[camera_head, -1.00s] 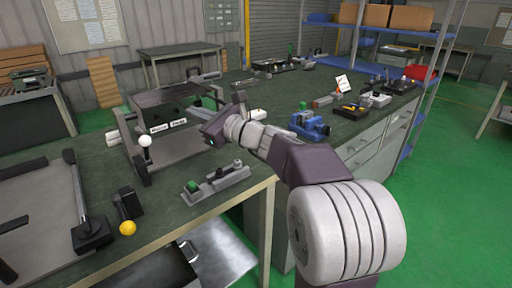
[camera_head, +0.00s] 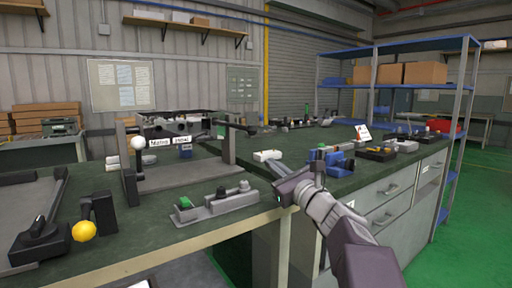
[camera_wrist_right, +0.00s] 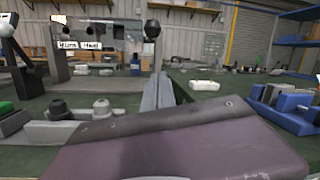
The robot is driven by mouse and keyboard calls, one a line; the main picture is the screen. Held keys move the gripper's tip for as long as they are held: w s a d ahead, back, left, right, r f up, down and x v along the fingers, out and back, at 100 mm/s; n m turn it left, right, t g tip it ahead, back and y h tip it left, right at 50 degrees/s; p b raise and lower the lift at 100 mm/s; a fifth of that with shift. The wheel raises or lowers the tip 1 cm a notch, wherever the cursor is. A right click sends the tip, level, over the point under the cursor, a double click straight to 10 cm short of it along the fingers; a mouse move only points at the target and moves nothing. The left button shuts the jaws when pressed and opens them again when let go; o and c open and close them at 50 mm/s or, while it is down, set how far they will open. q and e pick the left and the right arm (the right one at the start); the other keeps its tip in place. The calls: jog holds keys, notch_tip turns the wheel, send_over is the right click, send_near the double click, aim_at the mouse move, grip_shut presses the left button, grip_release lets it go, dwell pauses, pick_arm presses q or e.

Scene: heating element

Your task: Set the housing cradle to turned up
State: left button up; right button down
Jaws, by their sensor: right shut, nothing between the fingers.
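The housing cradle (camera_head: 182,125) is a dark panel hung between two uprights on the green bench, at the left in the head view. It carries small white labels and has a white ball knob (camera_head: 138,143) at its near left side. In the right wrist view the cradle panel (camera_wrist_right: 105,38) shows dark round openings and a black knob at its right. Its exact tilt is hard to tell. My right gripper (camera_head: 283,182) is shut and empty, right of and nearer than the cradle, apart from it. Its fingers show in the wrist view (camera_wrist_right: 164,88). My left gripper is out of view.
A grey switch box (camera_head: 215,205) with a green button lies in front of the cradle. A yellow-knobbed lever (camera_head: 84,231) stands at the left.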

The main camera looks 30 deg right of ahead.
jog(key=w+r, duration=0.2)
jog(key=w, duration=0.8)
jog(key=s+r, duration=0.1)
jog(key=s+a+r, duration=0.1)
jog(key=r, duration=0.1)
jog(key=shift+r, duration=0.1)
jog(key=shift+s, duration=0.1)
